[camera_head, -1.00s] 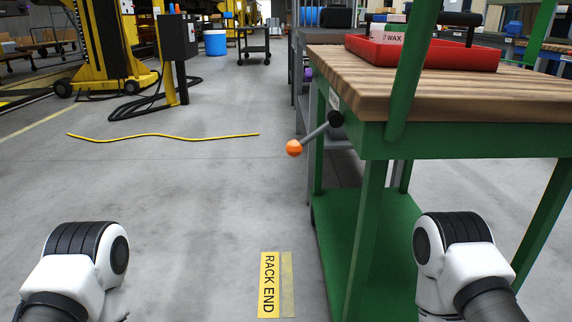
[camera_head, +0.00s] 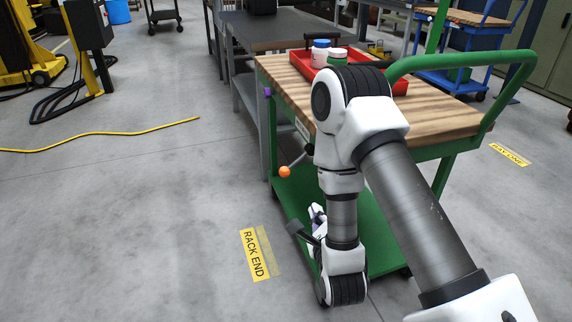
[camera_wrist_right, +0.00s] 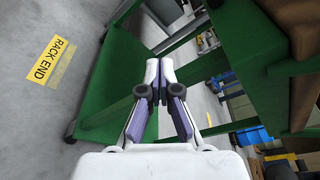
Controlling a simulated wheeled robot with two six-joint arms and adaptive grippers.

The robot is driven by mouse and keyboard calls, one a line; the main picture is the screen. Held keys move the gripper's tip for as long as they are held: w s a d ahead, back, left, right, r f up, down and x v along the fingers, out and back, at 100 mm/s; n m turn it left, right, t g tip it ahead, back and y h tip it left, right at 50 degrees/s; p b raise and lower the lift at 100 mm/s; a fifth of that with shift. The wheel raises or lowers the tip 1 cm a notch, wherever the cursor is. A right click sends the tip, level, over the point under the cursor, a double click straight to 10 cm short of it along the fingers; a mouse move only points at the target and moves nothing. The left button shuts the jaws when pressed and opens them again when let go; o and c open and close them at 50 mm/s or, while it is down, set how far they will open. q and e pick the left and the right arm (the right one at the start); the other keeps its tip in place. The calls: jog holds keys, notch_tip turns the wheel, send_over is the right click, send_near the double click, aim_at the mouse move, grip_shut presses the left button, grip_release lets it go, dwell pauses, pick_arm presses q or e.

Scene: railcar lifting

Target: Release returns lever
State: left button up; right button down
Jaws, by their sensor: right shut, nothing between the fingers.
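The lever is a grey rod with an orange ball knob (camera_head: 285,171), at the near left end of the green cart (camera_head: 279,140). Its mount is partly hidden behind my right arm. My right gripper (camera_head: 316,214) is low beside the cart, below and to the right of the knob, apart from it. In the right wrist view the gripper (camera_wrist_right: 161,68) has its purple-and-white fingertips close together with nothing between them. The knob does not show in that view. My left gripper is not in view.
The cart has a wooden top (camera_head: 440,115) with a red tray (camera_head: 300,60) holding bottles, and a green lower shelf (camera_head: 290,195). A "RACK END" floor label (camera_head: 252,255) lies to the left. A yellow cable (camera_head: 100,134) crosses otherwise open floor. A grey bench (camera_head: 280,32) stands behind.

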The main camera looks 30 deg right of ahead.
aim_at(296, 162)
jog(key=shift+a, duration=0.15)
jog(key=shift+w+f, duration=0.1)
jog(key=w+d+b, duration=0.2)
jog(key=w+b, duration=0.1)
jog(key=w, duration=0.8)
jog(key=shift+w+r, duration=0.15)
jog(key=shift+r, duration=0.25)
